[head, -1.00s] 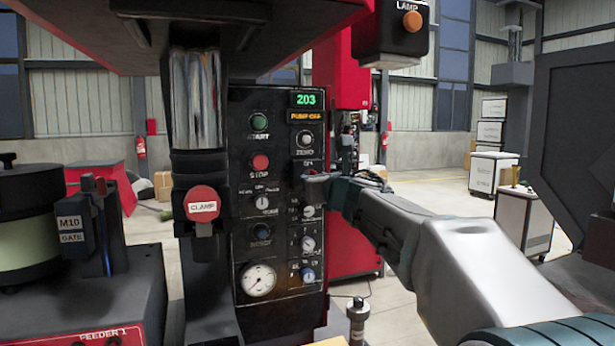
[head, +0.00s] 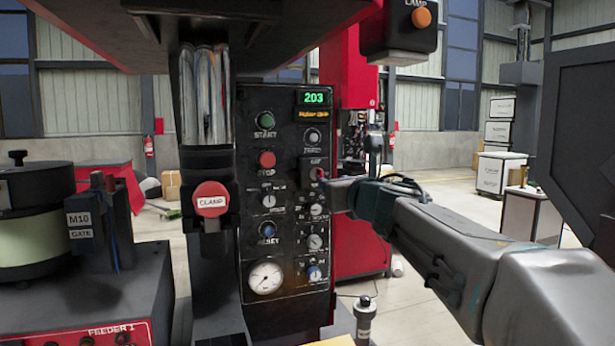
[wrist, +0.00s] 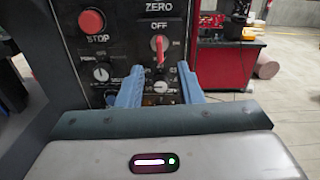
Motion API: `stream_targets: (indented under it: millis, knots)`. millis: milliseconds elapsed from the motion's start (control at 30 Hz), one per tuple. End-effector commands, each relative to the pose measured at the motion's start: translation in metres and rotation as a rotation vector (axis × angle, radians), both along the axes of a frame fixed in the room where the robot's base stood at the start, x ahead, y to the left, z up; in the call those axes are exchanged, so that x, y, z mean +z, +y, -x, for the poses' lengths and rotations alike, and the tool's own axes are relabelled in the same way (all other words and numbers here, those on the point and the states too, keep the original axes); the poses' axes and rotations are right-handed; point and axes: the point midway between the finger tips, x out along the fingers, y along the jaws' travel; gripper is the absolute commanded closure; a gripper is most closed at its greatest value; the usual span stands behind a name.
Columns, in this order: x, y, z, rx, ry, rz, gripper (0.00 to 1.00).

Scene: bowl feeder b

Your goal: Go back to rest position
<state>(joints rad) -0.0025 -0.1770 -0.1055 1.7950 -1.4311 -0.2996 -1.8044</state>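My gripper (wrist: 160,88) shows in the wrist view with its two blue fingers spread apart and nothing between the tips. A red selector knob (wrist: 160,48) on the black control panel (wrist: 122,50) lies just beyond the fingertips, under the word OFF, with its handle roughly upright. In the head view the red knob (head: 318,174) shows just left of my gripper's end, at the panel's right edge. My arm reaches in from the lower right. The fingers are too small and dark in the head view to tell apart.
The panel carries a green START button (head: 265,119), a red STOP button (head: 267,160), dials and a gauge (head: 265,277). A red CLAMP knob (head: 210,199) stands to the left. A dark slab (head: 575,135) stands right of my arm. A lamp box (head: 400,42) hangs above.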

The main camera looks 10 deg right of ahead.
Motion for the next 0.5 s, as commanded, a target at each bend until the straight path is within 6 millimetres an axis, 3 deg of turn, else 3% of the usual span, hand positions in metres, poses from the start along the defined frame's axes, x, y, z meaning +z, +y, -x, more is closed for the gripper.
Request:
stream_targets:
  millis: [133, 267, 367, 500]
  knots:
    - [-0.003, -0.007, 0.003, -0.043, 0.031, -0.122, 0.67]
    - [-0.017, -0.025, 0.014, -0.169, 0.113, -0.461, 0.67]
    - [-0.043, -0.043, 0.031, -0.317, 0.196, -0.818, 0.67]
    - [-0.092, -0.059, 0.064, -0.561, 0.294, -1.311, 0.67]
